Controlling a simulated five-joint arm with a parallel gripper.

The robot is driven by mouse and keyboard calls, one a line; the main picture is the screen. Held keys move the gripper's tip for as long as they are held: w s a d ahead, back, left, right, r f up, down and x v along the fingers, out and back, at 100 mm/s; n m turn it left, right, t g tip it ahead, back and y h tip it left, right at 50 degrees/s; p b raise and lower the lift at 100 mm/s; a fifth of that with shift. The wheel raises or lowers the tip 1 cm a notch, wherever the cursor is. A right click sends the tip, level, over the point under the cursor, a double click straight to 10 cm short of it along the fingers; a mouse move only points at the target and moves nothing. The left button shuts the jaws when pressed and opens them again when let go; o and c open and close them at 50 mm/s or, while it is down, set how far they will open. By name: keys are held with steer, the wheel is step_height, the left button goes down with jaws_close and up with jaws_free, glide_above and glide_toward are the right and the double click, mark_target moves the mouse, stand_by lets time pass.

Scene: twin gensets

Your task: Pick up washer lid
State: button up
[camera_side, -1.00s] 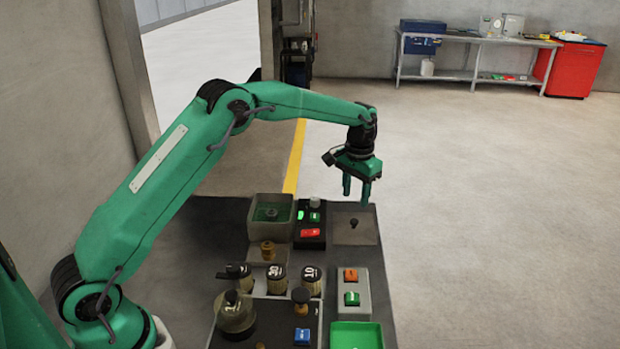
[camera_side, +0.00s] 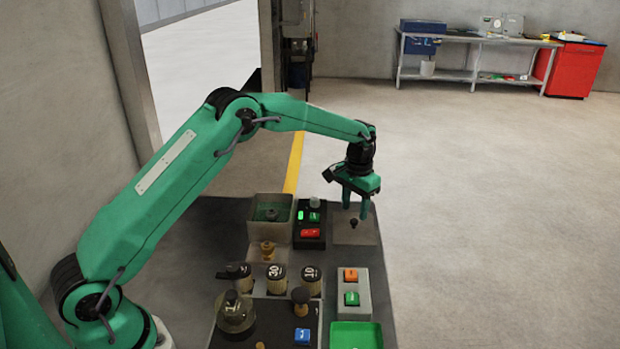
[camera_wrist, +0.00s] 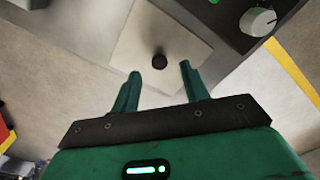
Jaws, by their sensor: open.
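The washer lid (camera_side: 345,237) is a flat grey plate with a small black knob at its middle. It lies at the far right corner of the work table, right of the black button panel. In the wrist view the lid (camera_wrist: 190,50) shows as a pale square with its dark round knob (camera_wrist: 159,61) ahead of the fingers. My gripper (camera_side: 354,212) is open and empty, fingers pointing down above the lid. In the wrist view my gripper (camera_wrist: 160,80) has its fingers apart, with the knob between and just beyond their tips.
A black panel (camera_side: 323,238) with green and red buttons stands left of the lid. An open grey basin (camera_side: 285,203) is further left. A grey box with orange and green buttons (camera_side: 364,299) and a green tray (camera_side: 356,335) are nearer. A grey dial (camera_wrist: 258,22) shows beside the lid.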

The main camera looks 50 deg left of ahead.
mark_target(354, 221)
steer(key=shift+f, duration=1.9)
jaws_close()
steer(key=shift+r, duration=0.2)
steer(key=shift+r, duration=0.55)
steer(key=r, duration=0.3)
steer(key=shift+s+d, duration=0.15)
steer(key=shift+d, duration=0.15)
steer(key=s+d+r, duration=0.5)
steer(key=d+r, duration=0.1)
steer(key=d, duration=0.3)
steer(key=shift+s+d+r, duration=0.25)
steer(key=shift+s+r, duration=0.05)
steer(key=shift+s, duration=0.1)
steer(key=shift+a, duration=0.1)
